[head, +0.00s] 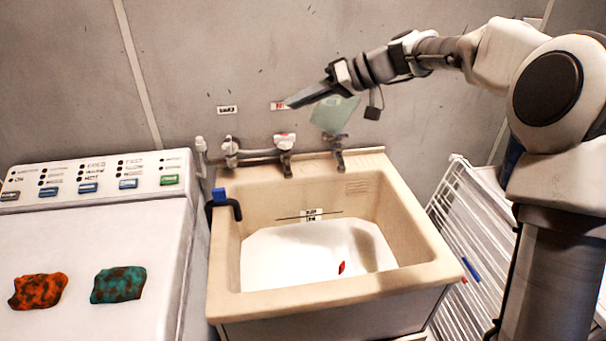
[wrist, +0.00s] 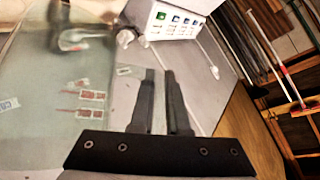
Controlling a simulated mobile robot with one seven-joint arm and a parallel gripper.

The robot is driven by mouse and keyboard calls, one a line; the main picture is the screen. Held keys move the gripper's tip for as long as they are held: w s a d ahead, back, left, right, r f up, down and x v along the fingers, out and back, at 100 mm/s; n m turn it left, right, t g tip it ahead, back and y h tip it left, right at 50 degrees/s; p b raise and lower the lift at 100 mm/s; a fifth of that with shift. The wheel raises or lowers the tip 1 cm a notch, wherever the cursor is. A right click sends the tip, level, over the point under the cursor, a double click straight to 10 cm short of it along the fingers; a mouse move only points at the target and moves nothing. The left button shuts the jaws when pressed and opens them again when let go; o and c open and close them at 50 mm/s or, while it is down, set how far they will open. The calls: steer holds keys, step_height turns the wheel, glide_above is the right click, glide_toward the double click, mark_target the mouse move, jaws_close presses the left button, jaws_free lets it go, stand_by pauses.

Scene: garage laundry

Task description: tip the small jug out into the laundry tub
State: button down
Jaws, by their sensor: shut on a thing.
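The small jug (head: 334,113) is pale green and see-through, and hangs tilted just below my gripper (head: 290,103), above the taps at the back of the tub. In the wrist view the jug (wrist: 40,75) fills the left side, blurred and clear enough to see through. My gripper, also in the wrist view (wrist: 160,75), has its two dark fingers close together, shut on the jug; the exact grip spot is hard to make out. I cannot tell what is in the jug. The beige laundry tub (head: 228,265) is below, with a white basin floor and a small red thing (head: 341,267) in it.
Taps (head: 285,142) stand along the tub's back rim. A blue-and-black hook (head: 222,203) sits on its left rim. A white washer (head: 100,235) with orange and teal cloths stands left. A white drying rack (head: 475,225) stands right. The space over the basin is clear.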

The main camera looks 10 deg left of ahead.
steer(key=shift+r+n+t+h+b, duration=0.3)
steer(key=shift+n+t+h+b, duration=0.5)
steer(key=shift+h+b, duration=0.25)
steer(key=shift+r+n+t+h+b, duration=0.3)
steer(key=shift+n+t+h+b, duration=0.4)
steer(key=shift+t+h+b, duration=0.3)
